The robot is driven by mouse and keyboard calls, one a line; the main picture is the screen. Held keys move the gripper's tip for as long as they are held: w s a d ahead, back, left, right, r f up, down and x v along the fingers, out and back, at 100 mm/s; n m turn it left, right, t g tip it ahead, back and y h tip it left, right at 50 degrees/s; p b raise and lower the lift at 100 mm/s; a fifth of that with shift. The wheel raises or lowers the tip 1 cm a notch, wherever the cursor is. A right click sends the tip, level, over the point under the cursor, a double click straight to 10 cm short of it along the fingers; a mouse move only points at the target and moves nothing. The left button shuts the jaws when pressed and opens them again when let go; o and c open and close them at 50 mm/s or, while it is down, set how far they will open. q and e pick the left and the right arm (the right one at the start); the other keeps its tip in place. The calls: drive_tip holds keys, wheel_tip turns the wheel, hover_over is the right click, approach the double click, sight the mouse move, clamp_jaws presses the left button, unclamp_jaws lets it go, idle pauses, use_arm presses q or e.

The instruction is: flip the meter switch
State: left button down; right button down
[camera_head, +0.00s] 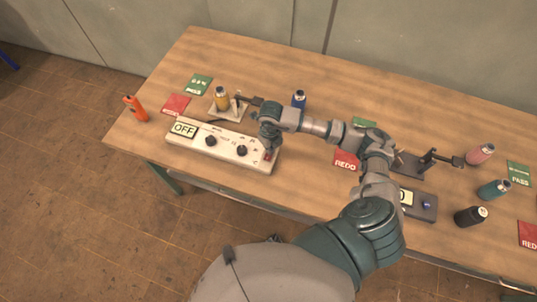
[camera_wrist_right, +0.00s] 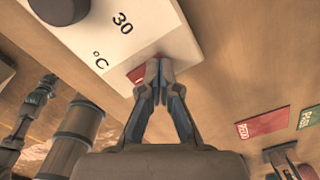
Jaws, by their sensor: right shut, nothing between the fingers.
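The meter (camera_head: 190,150) is a long white box on the table, left of centre in the head view. Its display (camera_head: 184,129) reads OFF, and it has dark knobs on its face. A red switch (camera_head: 267,156) sits at its right end. My right gripper (camera_head: 268,148) is over that end, pointing down, with its fingers shut and empty. In the right wrist view the closed fingertips (camera_wrist_right: 158,68) are at the red switch (camera_wrist_right: 138,73) and cover part of it. I cannot tell whether they touch it. My left gripper is not in view.
An orange object (camera_head: 136,108) lies at the table's left edge. Red and green cards, another dark device (camera_head: 424,205) and more bottles are to the right.

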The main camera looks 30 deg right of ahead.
drive_tip(key=shift+r, duration=0.1)
drive_tip(key=shift+r+p, duration=2.3)
drive_tip(key=shift+r, duration=1.15)
drive_tip(key=shift+f, duration=0.1)
